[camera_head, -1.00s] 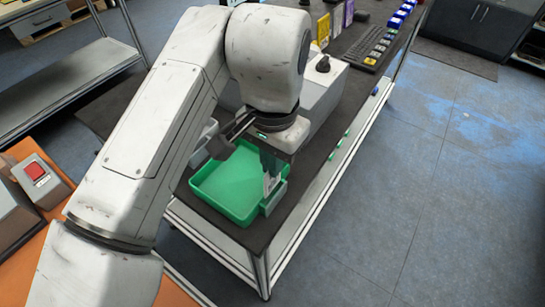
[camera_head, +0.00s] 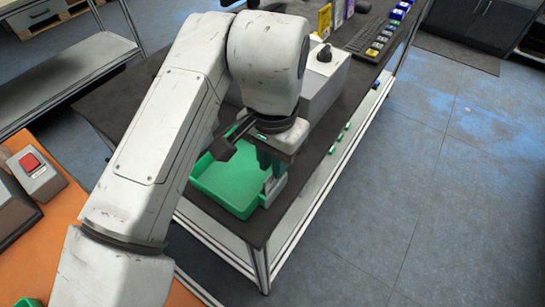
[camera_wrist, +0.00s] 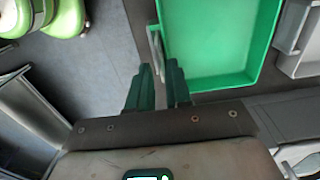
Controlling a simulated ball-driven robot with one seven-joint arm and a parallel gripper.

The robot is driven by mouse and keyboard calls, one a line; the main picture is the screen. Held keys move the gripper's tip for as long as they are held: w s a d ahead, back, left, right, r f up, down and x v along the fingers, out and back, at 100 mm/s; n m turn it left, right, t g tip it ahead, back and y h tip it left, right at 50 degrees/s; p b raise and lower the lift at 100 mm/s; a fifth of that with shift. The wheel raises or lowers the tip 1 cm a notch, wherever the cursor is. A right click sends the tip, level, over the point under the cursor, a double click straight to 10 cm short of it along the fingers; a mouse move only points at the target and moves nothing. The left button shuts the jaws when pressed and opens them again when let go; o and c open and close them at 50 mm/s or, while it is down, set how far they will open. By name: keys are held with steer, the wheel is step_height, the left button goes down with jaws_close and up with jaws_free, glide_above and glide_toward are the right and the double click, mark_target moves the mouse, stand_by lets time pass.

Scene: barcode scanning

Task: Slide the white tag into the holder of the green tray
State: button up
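The green tray (camera_head: 228,183) lies on the dark bench top and shows at the top of the wrist view (camera_wrist: 222,42). A grey holder (camera_head: 276,190) is on the tray's right side in the head view. A pale upright plate, which looks like the white tag (camera_wrist: 158,52), stands at the tray's side wall in the wrist view; its lower part and fit in the holder are unclear. My gripper (camera_wrist: 158,72) has its two green-grey fingers apart, with a gap between them.
A grey box with a black knob (camera_head: 324,54) stands behind my gripper. A keyboard (camera_head: 372,38) and small colored items lie further back on the bench. A grey tray-like part (camera_wrist: 300,40) is beside the green tray. The bench's edge runs close by the holder.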

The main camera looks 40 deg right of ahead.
steer(key=shift+o, duration=1)
step_height(320, 180, up, 11)
steer(key=shift+p, duration=0.35)
steer(key=shift+f, duration=0.15)
